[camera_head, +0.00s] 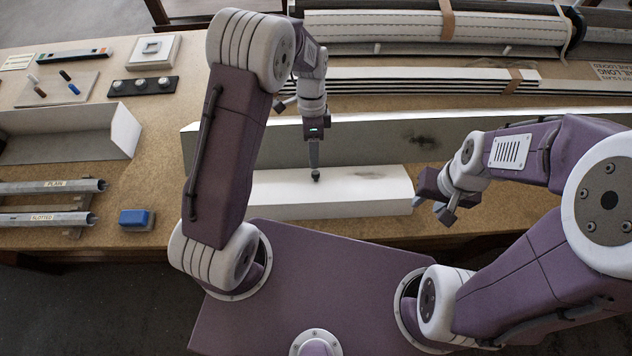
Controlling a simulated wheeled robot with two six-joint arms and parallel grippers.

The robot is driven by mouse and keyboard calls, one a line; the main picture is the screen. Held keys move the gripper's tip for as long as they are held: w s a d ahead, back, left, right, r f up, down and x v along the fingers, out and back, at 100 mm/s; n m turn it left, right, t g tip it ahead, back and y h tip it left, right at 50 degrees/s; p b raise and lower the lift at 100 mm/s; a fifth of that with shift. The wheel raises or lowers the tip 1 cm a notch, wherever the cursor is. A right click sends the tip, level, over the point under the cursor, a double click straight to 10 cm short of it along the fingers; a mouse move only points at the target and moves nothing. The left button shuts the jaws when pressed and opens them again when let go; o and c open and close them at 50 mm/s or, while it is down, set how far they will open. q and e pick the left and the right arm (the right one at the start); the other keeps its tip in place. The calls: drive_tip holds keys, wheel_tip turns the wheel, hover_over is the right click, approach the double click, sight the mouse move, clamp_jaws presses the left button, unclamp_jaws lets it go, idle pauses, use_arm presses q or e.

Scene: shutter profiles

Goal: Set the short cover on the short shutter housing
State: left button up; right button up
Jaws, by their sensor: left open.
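A short white profile, which looks like the short cover (340,208), lies lengthwise at the table's front edge, just ahead of my base. My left gripper (316,174) points down over its middle. It is open, its fingers overlapping in this view; I cannot tell whether it touches the cover. My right gripper (434,209) is open and empty just off the cover's right end. An open grey trough with a white end plate (122,130) stands at the left, cut off by the picture edge; it may be the short shutter housing, but I cannot tell for sure.
A long pale profile (370,143) stands close behind the cover. Slat bundles (400,78) and a strapped roller (385,24) lie further back. At the left are labelled tubes (45,187), a blue block (137,219) and a black strip with knobs (143,86).

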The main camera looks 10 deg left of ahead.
sight(315, 172)
use_arm(q)
drive_tip(key=f, duration=0.1)
drive_tip(key=f+p, duration=0.1)
drive_tip(key=f, duration=0.1)
drive_tip(key=shift+w+d+f, duration=0.15)
drive_tip(key=shift+d, duration=0.2)
drive_tip(key=x, duration=0.3)
drive_tip(key=shift+s+p, duration=0.25)
drive_tip(key=shift+p, duration=0.15)
drive_tip(key=shift+s+a+f, duration=0.15)
drive_tip(key=shift+s+f, duration=0.1)
drive_tip(key=shift+s, duration=0.05)
drive_tip(key=shift+w+f, duration=0.1)
drive_tip(key=shift+w, duration=0.1)
drive_tip(key=shift+c, duration=1.2)
drive_tip(key=shift+w, duration=0.1)
drive_tip(key=c, duration=0.5)
clamp_jaws()
use_arm(e)
drive_tip(key=shift+w+d+r, duration=0.1)
drive_tip(key=shift+w+r, duration=0.4)
drive_tip(key=shift+r, duration=0.4)
